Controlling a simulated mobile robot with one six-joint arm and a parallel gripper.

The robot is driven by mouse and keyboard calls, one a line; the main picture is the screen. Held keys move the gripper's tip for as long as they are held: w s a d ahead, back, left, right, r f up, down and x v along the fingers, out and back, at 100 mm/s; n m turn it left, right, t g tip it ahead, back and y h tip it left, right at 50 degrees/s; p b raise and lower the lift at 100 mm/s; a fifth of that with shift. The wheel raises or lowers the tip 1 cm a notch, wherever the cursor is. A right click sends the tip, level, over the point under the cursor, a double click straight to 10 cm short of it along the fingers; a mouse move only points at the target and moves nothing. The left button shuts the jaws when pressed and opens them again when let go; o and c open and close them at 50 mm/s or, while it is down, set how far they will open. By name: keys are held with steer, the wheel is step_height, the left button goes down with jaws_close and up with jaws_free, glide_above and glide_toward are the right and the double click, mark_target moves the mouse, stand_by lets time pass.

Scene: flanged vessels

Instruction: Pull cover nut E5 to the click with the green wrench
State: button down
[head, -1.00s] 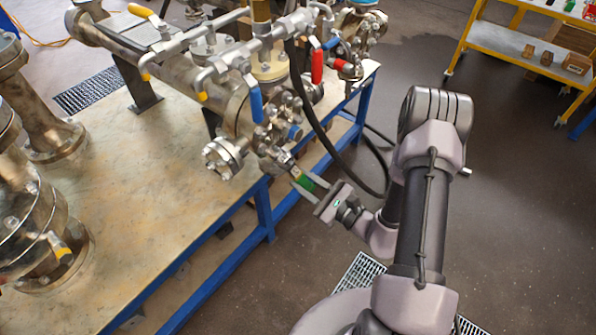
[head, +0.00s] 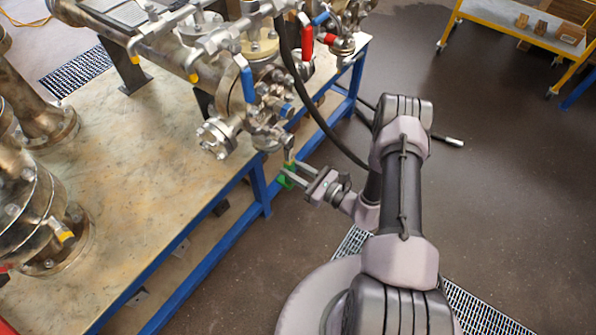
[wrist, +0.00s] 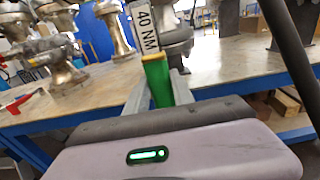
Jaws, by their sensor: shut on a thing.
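The green wrench (head: 287,180) shows in the head view as a short green grip just off the bench's right edge, below the valve cluster. In the wrist view its green handle (wrist: 160,82) stands nearly upright, with a yellow band and a plate reading "40 NM" above. My gripper (head: 289,172) is shut on this handle, with a grey finger on each side. The wrench's head end is up by the small flanged fittings (head: 267,138), but its seating cannot be made out. No E5 label is readable, so I cannot tell which nut is E5.
A flange with studs (head: 217,137) juts toward the bench front. A black hose (head: 310,110) hangs close to my arm. The blue-framed bench (head: 160,180) carries large vessels at left. A yellow cart (head: 500,35) stands back right. Open floor lies right of the bench.

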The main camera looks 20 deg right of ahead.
steer(key=shift+w, duration=0.1)
steer(key=shift+x, duration=1.15)
